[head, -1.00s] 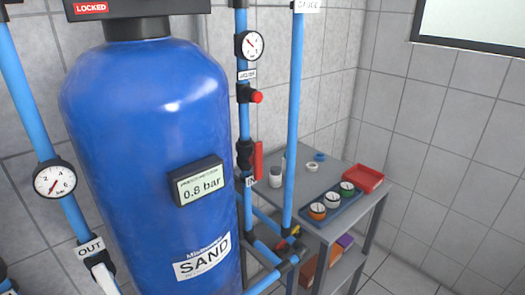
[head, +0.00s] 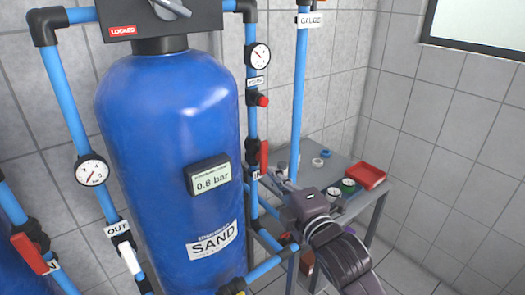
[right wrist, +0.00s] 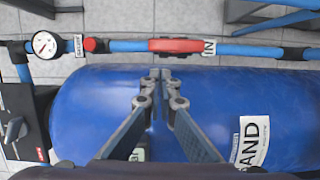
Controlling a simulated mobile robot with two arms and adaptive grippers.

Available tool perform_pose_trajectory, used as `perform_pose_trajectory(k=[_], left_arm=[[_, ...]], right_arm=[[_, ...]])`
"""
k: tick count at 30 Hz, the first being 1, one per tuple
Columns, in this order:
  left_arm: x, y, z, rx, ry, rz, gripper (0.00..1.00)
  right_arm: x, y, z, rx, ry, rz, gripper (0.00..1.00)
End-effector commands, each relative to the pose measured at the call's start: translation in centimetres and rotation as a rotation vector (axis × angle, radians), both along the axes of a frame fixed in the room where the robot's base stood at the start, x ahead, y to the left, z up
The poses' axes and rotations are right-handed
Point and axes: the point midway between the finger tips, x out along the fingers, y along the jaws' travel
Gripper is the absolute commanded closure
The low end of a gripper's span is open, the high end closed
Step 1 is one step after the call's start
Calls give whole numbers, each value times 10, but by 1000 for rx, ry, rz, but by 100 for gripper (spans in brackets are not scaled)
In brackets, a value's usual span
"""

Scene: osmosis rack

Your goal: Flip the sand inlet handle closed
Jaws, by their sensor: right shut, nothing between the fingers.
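The sand inlet handle (head: 264,157) is red and sits on the vertical blue pipe to the right of the blue SAND tank (head: 165,130), just above the IN label. It lies along the pipe. In the right wrist view the red handle (right wrist: 175,45) shows beyond the fingertips, next to the IN label (right wrist: 209,47). My right gripper (head: 268,177) is shut and empty, just below and right of the handle, apart from it. In the right wrist view its fingertips (right wrist: 160,75) are together in front of the tank. My left gripper is out of view.
A grey table (head: 340,165) with a red tray (head: 369,176) and small gauges stands behind my right arm. A red valve knob (head: 263,101) and a gauge (head: 259,55) sit higher on the inlet pipe. Another blue pipe (head: 298,100) stands to its right.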

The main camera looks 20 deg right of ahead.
Motion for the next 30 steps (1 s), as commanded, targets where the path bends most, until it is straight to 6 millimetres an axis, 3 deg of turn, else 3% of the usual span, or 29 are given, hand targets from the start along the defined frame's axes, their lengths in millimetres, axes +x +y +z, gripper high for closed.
perform_pose_trajectory(k=[3, 16, 30], left_arm=[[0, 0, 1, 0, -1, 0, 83], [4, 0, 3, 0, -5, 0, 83], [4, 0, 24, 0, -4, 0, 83]], right_arm=[[-1, 1, 11, -24, -25, 4, 100], [6, 1, 12, -22, -24, 3, 100], [76, 9, 12, -20, -21, 3, 100]])
